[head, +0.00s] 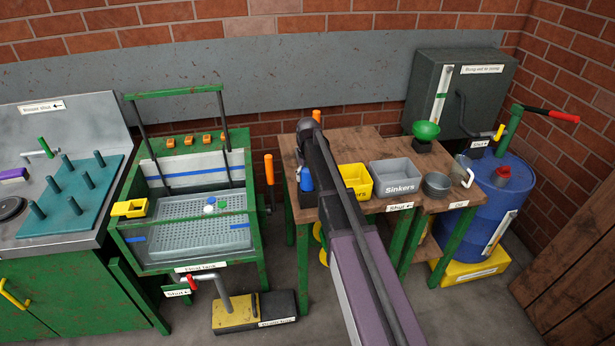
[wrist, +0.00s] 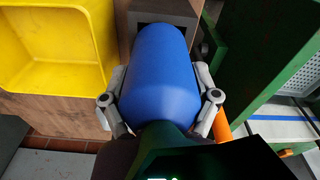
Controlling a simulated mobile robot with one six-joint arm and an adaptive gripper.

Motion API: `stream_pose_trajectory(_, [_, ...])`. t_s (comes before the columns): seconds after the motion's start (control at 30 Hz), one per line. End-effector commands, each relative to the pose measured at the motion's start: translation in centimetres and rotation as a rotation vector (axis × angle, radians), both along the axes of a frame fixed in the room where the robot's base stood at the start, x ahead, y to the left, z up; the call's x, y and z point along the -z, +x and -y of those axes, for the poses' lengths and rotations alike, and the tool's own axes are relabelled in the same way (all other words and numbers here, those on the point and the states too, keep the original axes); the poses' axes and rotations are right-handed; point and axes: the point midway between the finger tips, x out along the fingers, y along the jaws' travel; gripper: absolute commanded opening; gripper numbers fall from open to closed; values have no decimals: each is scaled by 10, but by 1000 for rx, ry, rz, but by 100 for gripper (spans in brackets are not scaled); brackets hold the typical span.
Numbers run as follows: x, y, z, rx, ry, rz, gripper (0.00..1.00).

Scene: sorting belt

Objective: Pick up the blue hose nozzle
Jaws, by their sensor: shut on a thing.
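The blue hose nozzle (wrist: 165,75) fills the middle of the wrist view, a smooth, rounded cylinder. My gripper (wrist: 160,100) is shut on it, with one grey finger against each side. The far end of the nozzle is at a dark grey block (wrist: 172,8), and I cannot tell whether it still rests in it. In the head view the nozzle (head: 306,180) shows as a small blue shape at the left end of the wooden bench, just left of my arm.
A yellow bin (head: 357,180) and a grey Sinkers bin (head: 396,177) stand right of the nozzle on the bench (head: 375,146). The green-framed float tank (head: 240,220) with an orange-handled lever (head: 269,170) is close on the left.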

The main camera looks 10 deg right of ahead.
Motion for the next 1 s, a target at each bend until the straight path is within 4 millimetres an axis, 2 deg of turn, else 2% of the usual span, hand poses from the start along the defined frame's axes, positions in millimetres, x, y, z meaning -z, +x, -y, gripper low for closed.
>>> stream_pose_trajectory(0.7, [-69, 0, -1, -1, 0, 1, 23])
stream_pose_trajectory(1.0, [-90, 0, -1, -1, 0, 1, 23])
